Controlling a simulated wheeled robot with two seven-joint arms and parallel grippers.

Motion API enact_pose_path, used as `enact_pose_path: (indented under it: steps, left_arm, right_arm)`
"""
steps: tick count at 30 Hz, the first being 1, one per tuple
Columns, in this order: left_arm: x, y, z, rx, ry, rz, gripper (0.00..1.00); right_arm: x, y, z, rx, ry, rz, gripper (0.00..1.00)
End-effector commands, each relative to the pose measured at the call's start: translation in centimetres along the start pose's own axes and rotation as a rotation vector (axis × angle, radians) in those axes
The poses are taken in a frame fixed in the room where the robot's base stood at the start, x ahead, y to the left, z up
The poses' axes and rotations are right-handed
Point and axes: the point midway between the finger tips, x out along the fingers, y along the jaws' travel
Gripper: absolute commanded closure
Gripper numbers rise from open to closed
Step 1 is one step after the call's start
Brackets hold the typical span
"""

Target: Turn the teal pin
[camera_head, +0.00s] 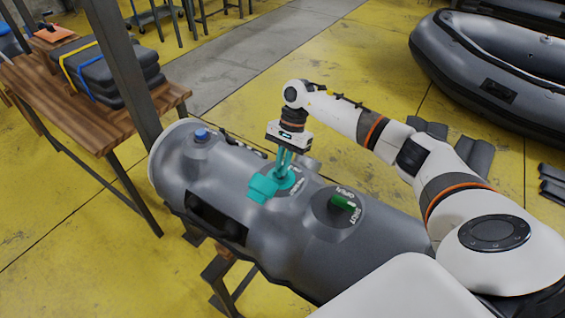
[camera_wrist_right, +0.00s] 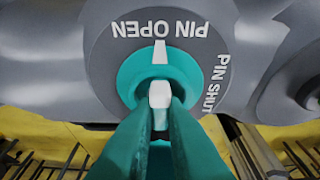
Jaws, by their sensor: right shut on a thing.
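The teal pin (camera_head: 263,188) sits on top of a grey inflatable tube. In the right wrist view its round teal base (camera_wrist_right: 131,77) shows, with a white mark pointing at the words PIN OPEN. The words PIN SHUT are printed to the right of it. My right gripper (camera_head: 283,172) reaches down from above, its teal fingers at the pin. In the right wrist view the fingers (camera_wrist_right: 158,103) are shut on the pin's grip, whose pale end shows between them. The fingers hide the lower part of the pin. My left gripper is not in view.
A dark green knob (camera_head: 345,203) in a dark round seat, marked SHUT, is to the right of the pin. A blue cap (camera_head: 202,134) is at the tube's left end. A wooden table (camera_head: 85,108) with strapped dark bundles stands left. A black boat (camera_head: 490,75) lies back right.

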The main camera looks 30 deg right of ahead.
Motion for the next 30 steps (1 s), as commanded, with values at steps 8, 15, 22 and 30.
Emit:
enact_pose_path:
  steps: [8, 15, 22, 30]
  left_arm:
    - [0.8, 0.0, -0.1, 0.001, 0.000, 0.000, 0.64]
    - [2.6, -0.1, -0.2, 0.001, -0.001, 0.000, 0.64]
    - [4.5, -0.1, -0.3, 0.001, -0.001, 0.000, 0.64]
    - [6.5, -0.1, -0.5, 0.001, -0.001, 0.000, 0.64]
  right_arm:
    - [0.1, -0.1, 0.1, 0.053, -0.001, 0.023, 1.00]
    - [0.3, -0.3, 0.2, 0.199, -0.002, 0.085, 1.00]
    - [0.3, -0.4, 0.1, 0.395, -0.002, 0.168, 1.00]
    - [0.3, -0.6, -0.1, 0.631, -0.001, 0.267, 1.00]
